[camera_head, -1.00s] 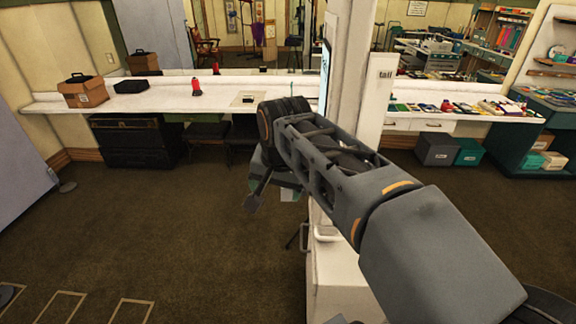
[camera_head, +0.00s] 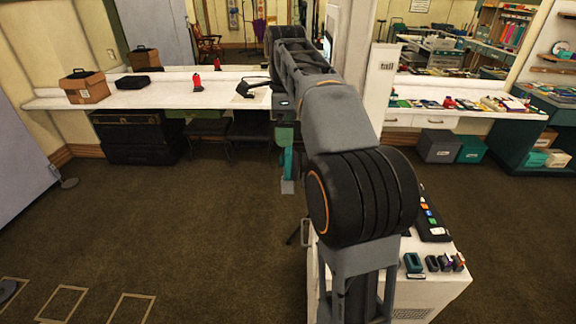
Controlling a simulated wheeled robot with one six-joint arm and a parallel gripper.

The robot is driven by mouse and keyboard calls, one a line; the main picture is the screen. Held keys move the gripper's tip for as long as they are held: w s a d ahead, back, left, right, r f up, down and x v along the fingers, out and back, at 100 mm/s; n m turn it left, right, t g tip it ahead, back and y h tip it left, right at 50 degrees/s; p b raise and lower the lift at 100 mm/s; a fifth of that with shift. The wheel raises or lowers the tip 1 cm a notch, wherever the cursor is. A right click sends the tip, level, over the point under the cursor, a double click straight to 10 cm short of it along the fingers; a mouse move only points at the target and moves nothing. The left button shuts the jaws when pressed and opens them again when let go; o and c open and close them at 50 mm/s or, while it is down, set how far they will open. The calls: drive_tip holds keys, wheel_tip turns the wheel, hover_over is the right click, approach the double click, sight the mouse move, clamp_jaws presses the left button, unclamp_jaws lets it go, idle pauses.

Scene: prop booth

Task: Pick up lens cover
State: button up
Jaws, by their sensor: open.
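I cannot make out for certain which thing is the lens cover. Small teal and dark pieces (camera_head: 432,263) sit on the front of the white cart top, too small to name surely. A small black item (camera_head: 244,92) lies on a pale pad on the long counter, partly beside my arm. My gripper (camera_head: 287,172) hangs below my wrist, in front of the counter and left of the cart. It is open and seen nearly edge-on, and I see nothing held in it.
The white cart (camera_head: 440,292) stands partly behind my arm, with a black panel (camera_head: 431,212) of coloured keys on it. The long white counter (camera_head: 165,99) carries a cardboard box (camera_head: 87,90), a black case (camera_head: 133,85) and a red item (camera_head: 197,82). The floor at left is open.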

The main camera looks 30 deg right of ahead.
sight(286, 155)
drive_tip(key=shift+f, duration=4.15)
drive_tip(key=c, duration=0.6)
